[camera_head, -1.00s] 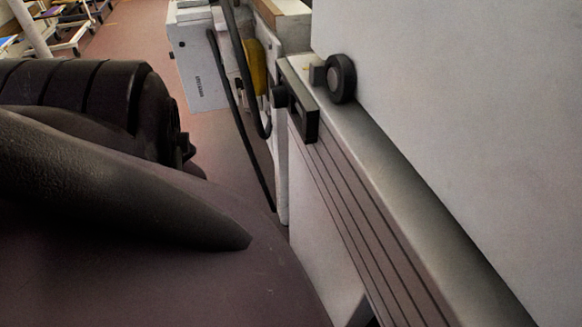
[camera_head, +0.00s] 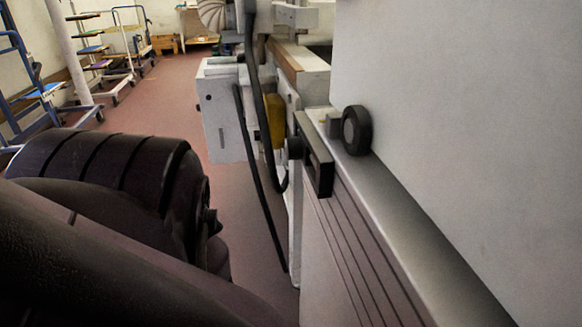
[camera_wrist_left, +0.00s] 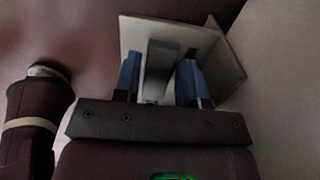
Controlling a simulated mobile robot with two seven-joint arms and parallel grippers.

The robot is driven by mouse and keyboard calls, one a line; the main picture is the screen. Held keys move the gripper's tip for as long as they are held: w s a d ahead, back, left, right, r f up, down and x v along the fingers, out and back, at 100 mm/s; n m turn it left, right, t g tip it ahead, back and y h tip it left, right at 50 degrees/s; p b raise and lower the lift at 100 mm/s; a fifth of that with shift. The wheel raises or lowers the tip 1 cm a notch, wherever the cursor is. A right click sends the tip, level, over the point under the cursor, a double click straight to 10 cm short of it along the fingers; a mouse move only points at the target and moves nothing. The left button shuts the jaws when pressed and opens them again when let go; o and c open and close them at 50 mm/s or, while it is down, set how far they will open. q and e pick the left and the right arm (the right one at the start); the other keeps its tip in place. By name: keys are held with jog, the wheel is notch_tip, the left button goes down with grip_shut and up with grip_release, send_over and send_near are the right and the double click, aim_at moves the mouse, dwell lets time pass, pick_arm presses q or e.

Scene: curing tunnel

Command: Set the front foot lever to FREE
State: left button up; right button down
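In the left wrist view, my left gripper (camera_wrist_left: 158,80) has two blue fingers standing apart. A grey flat bar (camera_wrist_left: 161,65) shows between or just beyond them, in front of a pale plate or bracket (camera_wrist_left: 208,50). This bar may be the front foot lever; no marking such as FREE can be read. I cannot tell whether the fingers touch the bar. In the head view the left gripper is hidden and only my dark arm fills the lower left. My right gripper is in neither view.
A large pale panel (camera_head: 470,110) and a metal rail (camera_head: 410,220) with a black roller (camera_head: 357,130) fill the right. A white cabinet (camera_head: 222,115) and black hoses stand beyond. Reddish floor (camera_head: 150,95) is clear at the centre left; trolleys (camera_head: 110,50) stand at the back left.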

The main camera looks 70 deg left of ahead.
pick_arm(q)
jog(key=c, duration=0.5)
jog(key=shift+c, duration=0.2)
jog(key=shift+s, duration=0.1)
jog(key=n, duration=0.2)
jog(key=s+n, duration=0.2)
jog(key=n, duration=0.1)
jog(key=shift+d+n+p, duration=0.25)
jog(key=shift+n+p, duration=0.05)
jog(key=shift+p, duration=0.1)
jog(key=n, duration=0.2)
jog(key=shift+s+d+n, duration=0.25)
jog(key=shift+s+n, duration=0.15)
jog(key=n, duration=0.1)
jog(key=d+n+p, duration=0.1)
jog(key=n, duration=0.1)
jog(key=shift+s, duration=0.4)
jog(key=shift+s+d+n+p, duration=0.2)
jog(key=shift+d+n, duration=0.05)
jog(key=shift+n, duration=0.65)
jog(key=shift+s+d+n+p, duration=0.15)
jog(key=shift+d+n+p, duration=0.1)
jog(key=shift+n, duration=0.65)
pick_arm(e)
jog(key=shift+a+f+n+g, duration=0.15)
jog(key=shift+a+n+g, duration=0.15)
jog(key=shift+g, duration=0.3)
